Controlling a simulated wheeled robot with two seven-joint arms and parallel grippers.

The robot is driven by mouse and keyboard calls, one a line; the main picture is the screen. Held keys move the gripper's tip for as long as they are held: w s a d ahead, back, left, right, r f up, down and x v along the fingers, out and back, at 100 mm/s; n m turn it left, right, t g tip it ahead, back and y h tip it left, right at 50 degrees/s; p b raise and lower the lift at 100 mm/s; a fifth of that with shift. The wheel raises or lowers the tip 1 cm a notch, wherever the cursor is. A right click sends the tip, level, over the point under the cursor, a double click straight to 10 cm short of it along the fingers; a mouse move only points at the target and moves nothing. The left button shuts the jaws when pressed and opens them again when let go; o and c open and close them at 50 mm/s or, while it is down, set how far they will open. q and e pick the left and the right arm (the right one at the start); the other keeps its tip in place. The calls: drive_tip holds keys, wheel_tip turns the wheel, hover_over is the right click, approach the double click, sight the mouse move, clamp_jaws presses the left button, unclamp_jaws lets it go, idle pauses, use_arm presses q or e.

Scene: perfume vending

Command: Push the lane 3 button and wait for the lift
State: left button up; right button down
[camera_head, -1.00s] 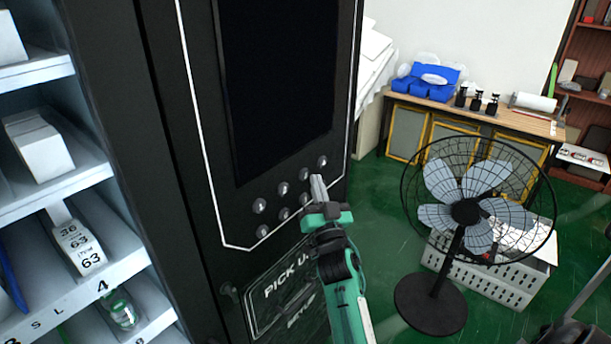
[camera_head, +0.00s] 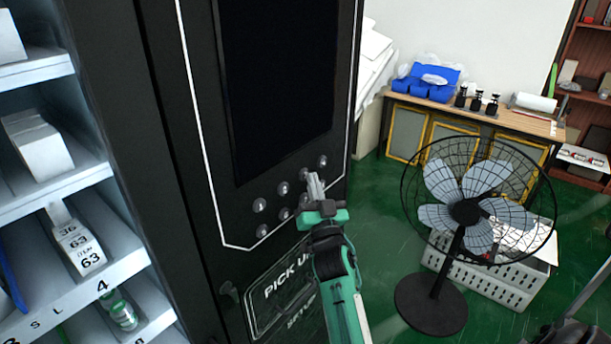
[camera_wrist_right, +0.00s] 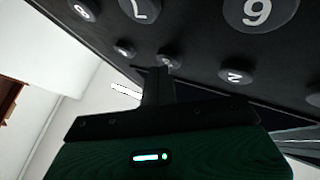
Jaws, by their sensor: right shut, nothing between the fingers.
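The vending machine's button panel (camera_head: 240,215) is on its black front, with two rows of round metal buttons (camera_head: 283,188) below a dark screen (camera_head: 280,80). My right gripper (camera_head: 314,184) is shut and empty, its fingertips at the right part of the button rows. In the right wrist view the fingers (camera_wrist_right: 160,85) reach up to a small button (camera_wrist_right: 167,62), partly covering it; its number is not readable, and contact cannot be told. My left gripper is not in view. No lift is visible.
Left of the panel, the machine's shelves (camera_head: 55,185) hold white boxes and a green-capped bottle (camera_head: 122,315). A PICK UP panel (camera_head: 285,295) is below the buttons. A black fan (camera_head: 465,212) stands on the green floor at right, before a wooden table (camera_head: 530,122).

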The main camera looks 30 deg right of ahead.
drive_tip(key=shift+w+a, duration=0.1)
drive_tip(key=shift+w, duration=0.15)
drive_tip(key=shift+s, duration=0.15)
idle(0.4)
drive_tip(key=shift+s+d, duration=0.35)
drive_tip(key=shift+s, duration=0.3)
drive_tip(key=shift+s+d+p, duration=0.3)
drive_tip(key=shift+s, duration=0.45)
drive_tip(key=shift+s+d+p, duration=0.3)
drive_tip(key=shift+s+d, duration=0.05)
drive_tip(key=shift+s, duration=0.45)
drive_tip(key=shift+s+d+p, duration=0.3)
drive_tip(key=shift+s, duration=0.45)
drive_tip(key=shift+f, duration=0.1)
